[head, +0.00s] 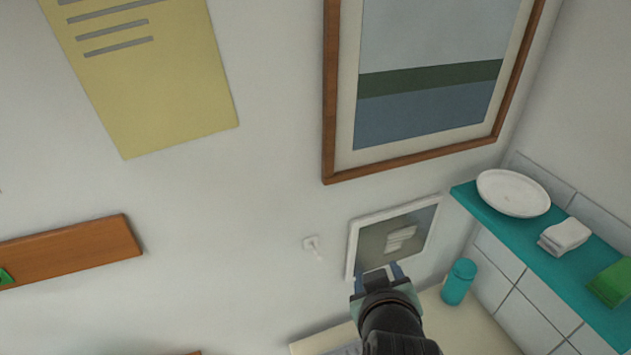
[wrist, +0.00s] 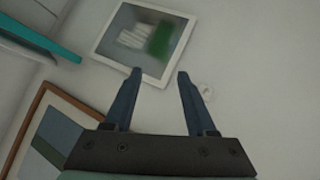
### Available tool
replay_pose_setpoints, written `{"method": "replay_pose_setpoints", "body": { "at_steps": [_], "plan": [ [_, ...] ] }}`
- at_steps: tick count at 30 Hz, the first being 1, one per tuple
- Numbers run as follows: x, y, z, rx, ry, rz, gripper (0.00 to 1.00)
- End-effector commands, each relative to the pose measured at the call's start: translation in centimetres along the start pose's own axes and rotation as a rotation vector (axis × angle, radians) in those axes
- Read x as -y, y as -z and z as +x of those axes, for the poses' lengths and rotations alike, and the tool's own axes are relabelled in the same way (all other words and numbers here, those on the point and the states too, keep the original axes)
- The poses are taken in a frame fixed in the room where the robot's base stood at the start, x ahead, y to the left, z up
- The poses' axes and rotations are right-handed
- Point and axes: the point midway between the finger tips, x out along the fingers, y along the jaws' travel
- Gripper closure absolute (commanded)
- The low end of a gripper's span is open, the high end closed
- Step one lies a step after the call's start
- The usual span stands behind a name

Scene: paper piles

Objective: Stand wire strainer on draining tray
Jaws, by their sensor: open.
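I see no wire strainer and no draining tray in either view. My gripper (head: 379,268) is at the lower middle of the head view, in front of the wall and just below a small white-framed panel (head: 351,242). In the wrist view my gripper (wrist: 159,75) shows two blue fingers spread apart with nothing between them. Its fingertips appear close to the lower edge of the same white-framed panel (wrist: 118,64); I cannot tell if they touch it.
A teal shelf (head: 545,262) at right holds a white dish (head: 513,192), a folded white stack (head: 565,236) and a green stack (head: 611,283). A teal cylinder (head: 459,282) stands on a cream surface (head: 478,325) below. A large framed picture (head: 330,100) hangs above.

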Motion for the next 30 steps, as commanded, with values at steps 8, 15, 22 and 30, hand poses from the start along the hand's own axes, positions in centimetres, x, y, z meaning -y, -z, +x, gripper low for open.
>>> {"method": "replay_pose_setpoints", "body": {
  "at_steps": [8, 15, 22, 30],
  "plan": [
    [-4.4, 21.8, -13.0, -0.681, -0.176, 0.171, 0.43],
    [-5.6, 31.1, -28.7, -1.205, -0.178, 0.321, 0.43],
    [-5.8, 32.7, -35.6, -1.418, -0.151, 0.382, 0.43],
    [-5.8, 32.7, -35.9, -1.426, -0.149, 0.385, 0.43]
  ]
}}
